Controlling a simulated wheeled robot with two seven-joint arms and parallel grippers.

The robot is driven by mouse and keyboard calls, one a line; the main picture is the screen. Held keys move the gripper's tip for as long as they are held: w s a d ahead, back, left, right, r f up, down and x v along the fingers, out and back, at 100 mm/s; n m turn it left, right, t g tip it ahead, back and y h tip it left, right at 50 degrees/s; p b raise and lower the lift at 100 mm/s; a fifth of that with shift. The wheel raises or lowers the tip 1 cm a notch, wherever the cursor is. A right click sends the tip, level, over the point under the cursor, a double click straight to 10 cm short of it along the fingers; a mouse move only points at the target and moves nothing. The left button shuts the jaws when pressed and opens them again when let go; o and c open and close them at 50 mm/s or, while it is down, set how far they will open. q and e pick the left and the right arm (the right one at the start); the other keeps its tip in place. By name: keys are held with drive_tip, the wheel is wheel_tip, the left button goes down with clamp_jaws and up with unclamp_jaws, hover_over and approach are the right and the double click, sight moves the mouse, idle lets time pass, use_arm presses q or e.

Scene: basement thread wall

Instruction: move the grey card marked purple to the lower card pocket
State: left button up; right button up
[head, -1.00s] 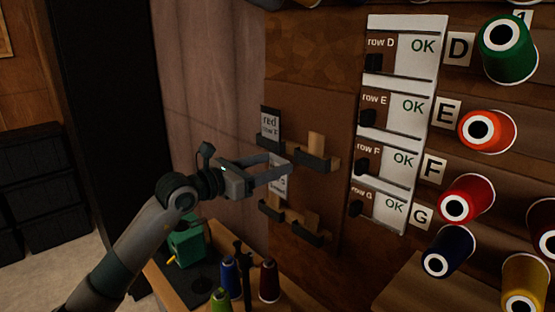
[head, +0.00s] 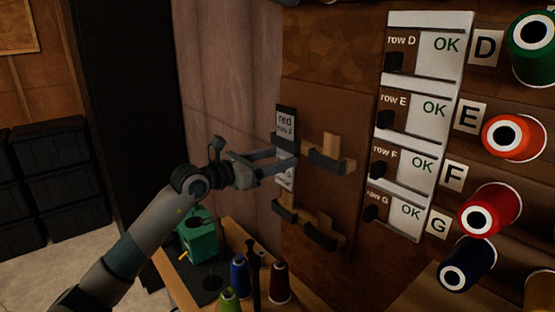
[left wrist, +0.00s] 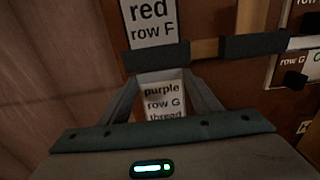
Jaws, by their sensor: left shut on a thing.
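The grey card marked purple (left wrist: 163,97) reads "purple row G thread" in the left wrist view. It sits between the fingers of my left gripper (left wrist: 165,98). In the head view the card's lower part (head: 286,180) shows just below my left gripper (head: 288,160), which is shut on it. The lower card pocket (head: 285,213) is a dark holder on the brown board, below the card and apart from it. The card looks roughly upright. The fingers hide part of the card and the upper left pocket. My right gripper is not in view.
A card marked "red row F" (head: 286,122) stands just above my gripper. Two more dark holders are on the right, one upper (head: 328,163) and one lower (head: 321,240). Row labels (head: 425,50) and thread spools (head: 490,208) are further right. Small spools (head: 279,282) stand below.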

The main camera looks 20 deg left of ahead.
sight(283, 184)
use_arm(q)
drive_tip(key=shift+f, duration=0.15)
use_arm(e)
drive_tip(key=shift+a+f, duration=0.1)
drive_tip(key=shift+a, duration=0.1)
use_arm(q)
drive_tip(key=shift+f, duration=0.15)
drive_tip(key=shift+f+b, duration=2.35)
drive_tip(key=shift+f, duration=0.95)
drive_tip(key=shift+f+b, duration=0.3)
drive_tip(key=shift+f, duration=0.3)
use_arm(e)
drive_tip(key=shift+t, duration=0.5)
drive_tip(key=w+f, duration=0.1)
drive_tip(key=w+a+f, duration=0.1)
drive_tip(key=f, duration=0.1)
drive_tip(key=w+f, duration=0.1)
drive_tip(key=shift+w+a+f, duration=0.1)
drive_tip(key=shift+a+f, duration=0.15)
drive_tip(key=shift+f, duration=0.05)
